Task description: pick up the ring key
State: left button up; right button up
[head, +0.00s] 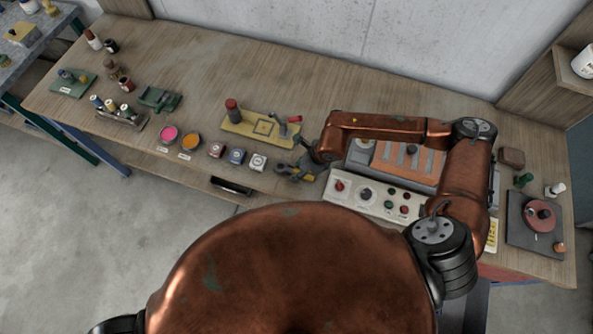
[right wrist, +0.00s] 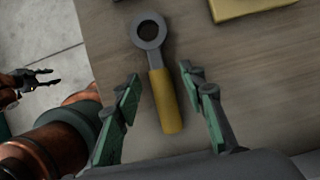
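The ring key (right wrist: 165,100) lies on the wooden bench in the right wrist view, with a grey ring head at the top and a yellow handle. My right gripper (right wrist: 160,80) is open, its two green-padded fingers on either side of the handle with gaps on both sides. In the head view my right gripper (head: 293,173) is over the bench's front edge, left of the control panel; the key cannot be made out clearly there. My left gripper (right wrist: 42,78) shows small at the left of the right wrist view, with its fingers apart and empty, over the floor.
A yellow base plate with a red-topped post (head: 258,128) stands behind the right gripper. The control panel (head: 375,197) is to its right. Bare bench lies along the back.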

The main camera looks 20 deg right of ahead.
jog(key=shift+c, duration=0.5)
grip_shut()
